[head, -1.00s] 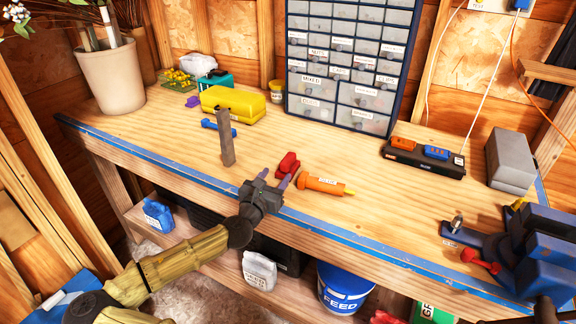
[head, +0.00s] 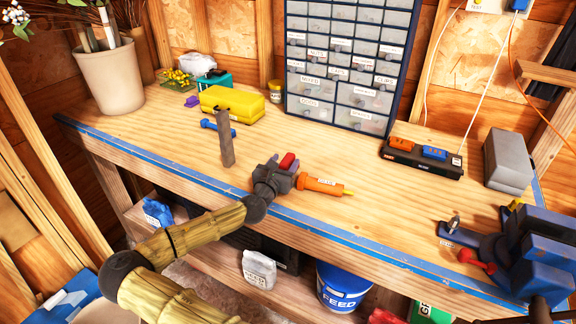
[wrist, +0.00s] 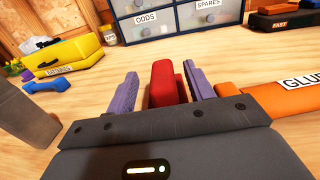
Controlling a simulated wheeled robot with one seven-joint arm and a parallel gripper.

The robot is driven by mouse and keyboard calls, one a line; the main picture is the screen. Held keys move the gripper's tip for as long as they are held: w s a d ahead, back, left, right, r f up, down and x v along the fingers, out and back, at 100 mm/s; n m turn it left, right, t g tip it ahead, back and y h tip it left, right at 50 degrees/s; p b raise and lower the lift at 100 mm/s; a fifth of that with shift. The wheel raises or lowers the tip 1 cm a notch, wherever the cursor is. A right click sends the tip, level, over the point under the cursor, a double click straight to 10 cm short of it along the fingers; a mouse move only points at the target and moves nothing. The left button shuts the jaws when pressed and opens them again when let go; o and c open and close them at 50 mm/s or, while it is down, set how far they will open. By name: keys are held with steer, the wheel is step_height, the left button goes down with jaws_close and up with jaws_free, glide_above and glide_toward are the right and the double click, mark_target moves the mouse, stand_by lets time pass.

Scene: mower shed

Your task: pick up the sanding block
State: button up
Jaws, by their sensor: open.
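A small red block (head: 288,160), which looks like the sanding block, lies on the workbench near its front edge. In the wrist view the red block (wrist: 166,82) stands between the two purple fingers of my gripper (wrist: 162,84). The fingers are open, one on each side, with a gap visible at the left and a narrower one at the right. In the head view my gripper (head: 284,171) is low over the bench and hides the near part of the block.
An orange glue tube (head: 320,185) lies close to the right of my gripper. A grey upright bar (head: 226,140) stands to the left. Behind are a yellow case (head: 232,104), a blue dumbbell-shaped item (head: 209,125) and a drawer cabinet (head: 345,60). A blue vise (head: 540,245) is at right.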

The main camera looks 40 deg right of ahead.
mark_target(285, 161)
steer(key=shift+d, duration=0.25)
stand_by(0.3)
steer(key=c, duration=1.1)
step_height(285, 161, up, 10)
steer(key=shift+r, duration=0.1)
